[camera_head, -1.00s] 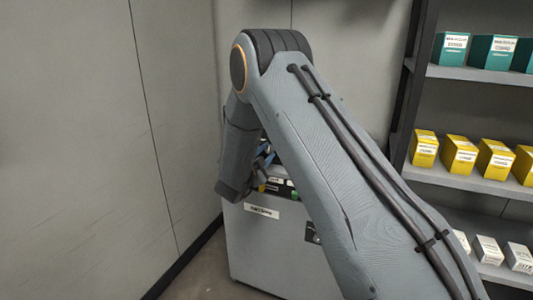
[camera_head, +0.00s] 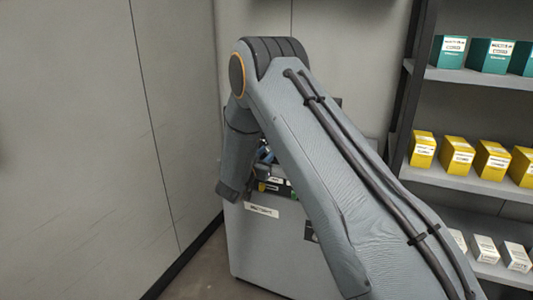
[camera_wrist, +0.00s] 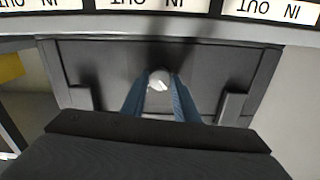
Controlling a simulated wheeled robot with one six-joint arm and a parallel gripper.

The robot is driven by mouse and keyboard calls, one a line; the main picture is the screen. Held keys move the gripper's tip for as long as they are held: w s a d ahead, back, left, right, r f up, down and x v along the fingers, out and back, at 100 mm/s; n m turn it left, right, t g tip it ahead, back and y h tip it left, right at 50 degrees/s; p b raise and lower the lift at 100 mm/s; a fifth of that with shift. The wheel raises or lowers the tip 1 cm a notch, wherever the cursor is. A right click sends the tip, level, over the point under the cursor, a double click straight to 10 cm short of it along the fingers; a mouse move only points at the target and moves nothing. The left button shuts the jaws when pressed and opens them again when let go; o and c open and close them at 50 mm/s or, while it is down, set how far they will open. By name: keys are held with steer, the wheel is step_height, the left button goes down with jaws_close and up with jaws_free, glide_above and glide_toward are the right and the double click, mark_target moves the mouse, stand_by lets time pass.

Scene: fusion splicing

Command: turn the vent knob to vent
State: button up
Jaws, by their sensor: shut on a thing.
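In the wrist view, a small round pale knob (camera_wrist: 159,80) with a white mark on its face sits on a dark grey panel (camera_wrist: 95,62). My gripper (camera_wrist: 159,88) is shut on the knob, with one blue finger on each side of it. The mark runs at a slant. In the head view, my arm hides the knob and most of my gripper; only a little blue shows beside the arm above the grey cabinet (camera_head: 255,250).
White labels (camera_wrist: 262,10) reading IN and OUT, upside down, line the top of the wrist view. Shelves at right hold teal boxes (camera_head: 490,55), yellow boxes (camera_head: 458,156) and white boxes (camera_head: 516,257). A wall stands close on the left.

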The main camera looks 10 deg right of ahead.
steer(key=shift+n, duration=0.5)
steer(key=o, duration=1.1)
steer(key=shift+c, duration=0.2)
steer(key=v, duration=0.8)
steer(key=shift+b, duration=0.3)
steer(key=shift+w, duration=0.1)
